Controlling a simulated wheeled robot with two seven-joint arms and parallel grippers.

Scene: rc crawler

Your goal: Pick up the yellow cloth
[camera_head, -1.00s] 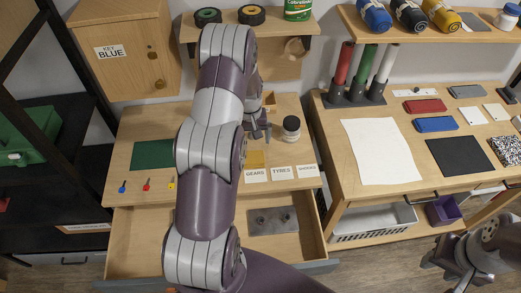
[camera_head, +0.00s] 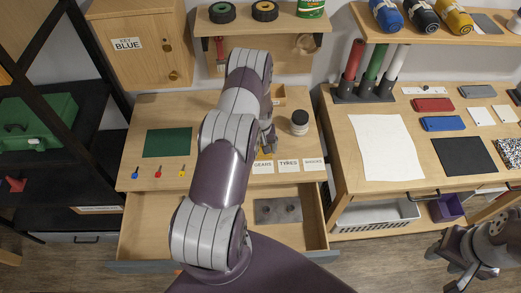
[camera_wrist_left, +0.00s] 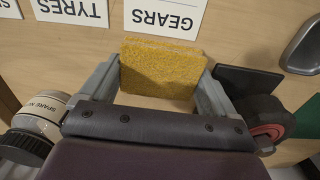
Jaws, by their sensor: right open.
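The yellow cloth (camera_wrist_left: 162,75) lies between the two fingers of my left gripper (camera_wrist_left: 160,85) in the left wrist view, beside the GEARS label (camera_wrist_left: 165,18). It looks thick and rough, like a sponge. The fingers stand wide apart at its two side edges; I cannot tell whether they press on it. In the head view my left gripper (camera_head: 267,140) is low over the left workbench, partly hidden by my own arm, which also covers most of the cloth. My right gripper (camera_head: 456,268) is open and empty at the lower right, in front of the right bench.
A jar with a black lid (camera_head: 299,122) stands close to the right of my left gripper. A green mat (camera_head: 167,143) and several small coloured keys lie to the left. The open drawer (camera_head: 150,232) below holds a grey plate (camera_head: 278,211). A shelf (camera_head: 288,20) overhangs the back.

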